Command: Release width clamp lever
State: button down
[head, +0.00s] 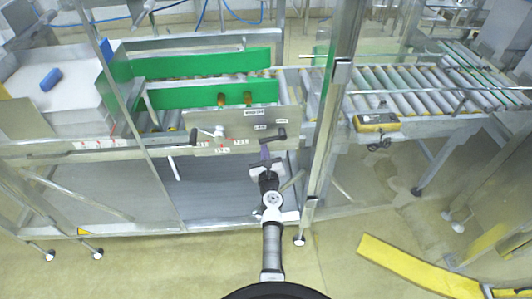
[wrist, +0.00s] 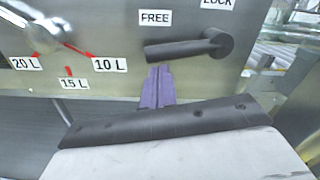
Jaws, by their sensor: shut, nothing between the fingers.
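The width clamp lever (wrist: 190,48) is dark grey and mounted on the metal panel. Its pivot is on the right under the partly cut-off LOCK label (wrist: 217,3). Its handle points left and lies just below the FREE label (wrist: 154,17). In the head view the lever (head: 275,135) is on the right part of the panel. My gripper (wrist: 160,70) has purple fingers, shut and empty. In the head view my gripper (head: 265,150) is in front of the panel, below the lever.
A pale knob (wrist: 38,28) with 10 L, 15 L and 20 L labels is left of the lever. Green guide rails (head: 210,95) are behind the panel (head: 240,118). A metal post (head: 328,130) stands close to my arm's right. A roller conveyor (head: 420,80) is farther right.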

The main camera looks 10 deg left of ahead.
jog(key=shift+r, duration=0.1)
dwell(0.6)
notch_tip(320, 180, down, 5)
jog(key=b, duration=0.5)
jog(key=v, duration=1)
jog(key=shift+s+d+r+p, duration=0.3)
jog(key=shift+d+r+p, duration=0.1)
jog(key=shift+r, duration=0.2)
